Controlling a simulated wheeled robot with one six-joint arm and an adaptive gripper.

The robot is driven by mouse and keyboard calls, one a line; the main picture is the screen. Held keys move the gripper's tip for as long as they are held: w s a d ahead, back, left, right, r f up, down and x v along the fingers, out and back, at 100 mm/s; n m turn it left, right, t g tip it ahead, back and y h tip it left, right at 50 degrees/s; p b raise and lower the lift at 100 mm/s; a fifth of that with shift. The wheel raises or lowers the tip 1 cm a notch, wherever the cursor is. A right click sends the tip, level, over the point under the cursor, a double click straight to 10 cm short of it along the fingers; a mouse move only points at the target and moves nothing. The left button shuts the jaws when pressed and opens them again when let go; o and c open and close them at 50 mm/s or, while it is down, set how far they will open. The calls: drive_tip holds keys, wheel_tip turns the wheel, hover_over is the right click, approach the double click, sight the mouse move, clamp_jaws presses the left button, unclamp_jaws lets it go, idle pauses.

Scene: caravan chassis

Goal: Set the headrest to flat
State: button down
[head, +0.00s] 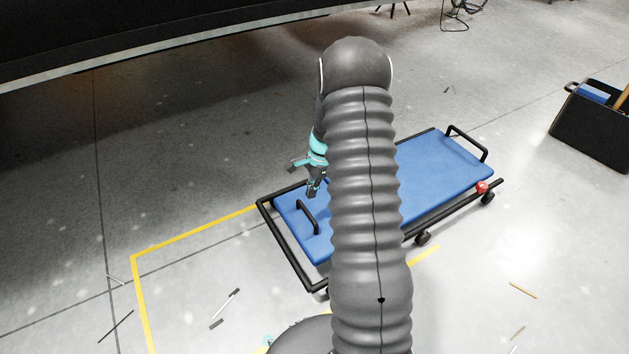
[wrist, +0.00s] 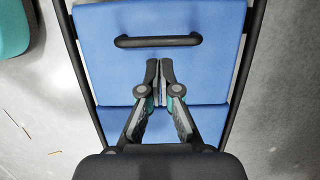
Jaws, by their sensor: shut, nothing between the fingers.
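A creeper with a blue padded bed (head: 440,165) and a black tube frame stands on the floor. Its headrest (head: 285,208) is the blue pad at the near left end, with a black bar handle (head: 307,216). In the wrist view the headrest (wrist: 105,55) fills the middle, with its handle (wrist: 158,41) across it and a seam below to the bed (wrist: 215,118). The headrest's tilt is hard to judge. My gripper (head: 303,180) is shut and empty above the headrest; its fingertips (wrist: 160,66) appear just below the handle. My arm hides part of the bed.
A red knob (head: 482,187) sits on the frame's far right side. A black toolbox (head: 600,125) stands at the right. Yellow floor lines (head: 190,230) and small loose sticks (head: 523,290) lie around the creeper. A dark chassis (head: 150,30) overhangs the upper left. Open floor lies left.

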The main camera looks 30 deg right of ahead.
sight(306, 211)
drive_tip(key=shift+b+x, duration=0.35)
drive_tip(key=shift+x, duration=2.2)
drive_tip(key=shift+a+f, duration=0.1)
drive_tip(key=shift+x, duration=0.95)
drive_tip(key=shift+s+a+b, duration=0.15)
drive_tip(key=shift+a+b, duration=0.05)
drive_tip(key=shift+b, duration=0.1)
drive_tip(key=p+v, duration=0.4)
drive_tip(key=v, duration=1.1)
drive_tip(key=shift+p, duration=0.3)
drive_tip(key=shift+a, duration=0.1)
